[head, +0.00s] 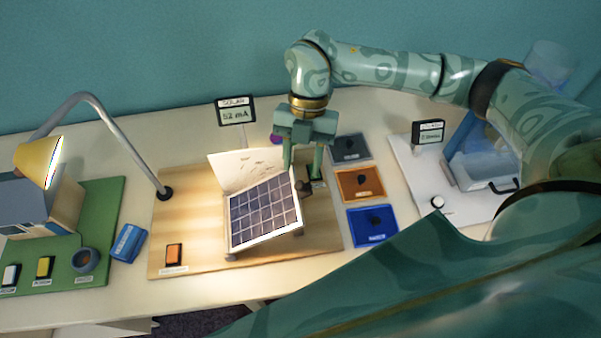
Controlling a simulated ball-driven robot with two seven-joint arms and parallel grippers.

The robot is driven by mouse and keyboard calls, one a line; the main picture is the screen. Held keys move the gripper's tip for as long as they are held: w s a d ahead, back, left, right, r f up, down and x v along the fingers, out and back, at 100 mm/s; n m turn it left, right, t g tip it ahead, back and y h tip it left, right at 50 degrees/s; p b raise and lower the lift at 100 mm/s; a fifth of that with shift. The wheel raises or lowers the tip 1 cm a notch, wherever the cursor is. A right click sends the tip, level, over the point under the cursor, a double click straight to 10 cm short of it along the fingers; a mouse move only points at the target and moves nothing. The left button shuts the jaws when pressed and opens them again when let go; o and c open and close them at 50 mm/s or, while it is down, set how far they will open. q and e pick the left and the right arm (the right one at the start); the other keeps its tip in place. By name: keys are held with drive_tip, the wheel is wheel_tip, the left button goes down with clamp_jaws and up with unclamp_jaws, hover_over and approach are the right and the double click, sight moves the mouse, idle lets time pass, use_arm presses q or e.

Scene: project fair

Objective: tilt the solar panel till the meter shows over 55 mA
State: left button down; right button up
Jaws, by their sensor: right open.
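The solar panel (264,209) is a dark gridded plate with a pale frame, standing tilted on a wooden board (190,225). The meter (236,112) behind it is labelled SOLAR and reads 52 mA. My right gripper (302,170) points down at the panel's upper right edge, with its jaws open. A small dark part (305,189) shows just below its fingers; I cannot tell whether they touch it. A lamp with a yellow shade (38,160) and a bent grey arm stands at the left, and the board is brightly lit. My left gripper is not in view.
An orange switch (174,255) sits at the board's front left. Grey (350,149), orange (360,183) and blue (371,224) trays line the right. A green board (100,220) lies left; a white station (410,165) with a second meter (428,133) stands right.

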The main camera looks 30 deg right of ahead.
sight(300, 182)
drive_tip(key=shift+x, duration=1.9)
clamp_jaws()
drive_tip(key=shift+g+h, duration=0.3)
drive_tip(key=shift+h, duration=0.6)
drive_tip(key=a+r+p, duration=0.1)
drive_tip(key=w+a+r+p, duration=0.1)
drive_tip(key=a+r+p, duration=0.1)
drive_tip(key=shift+w+a+r+p, duration=0.1)
drive_tip(key=shift+a+r+p, duration=0.05)
drive_tip(key=shift+r+p, duration=0.15)
drive_tip(key=shift+a+m, duration=0.3)
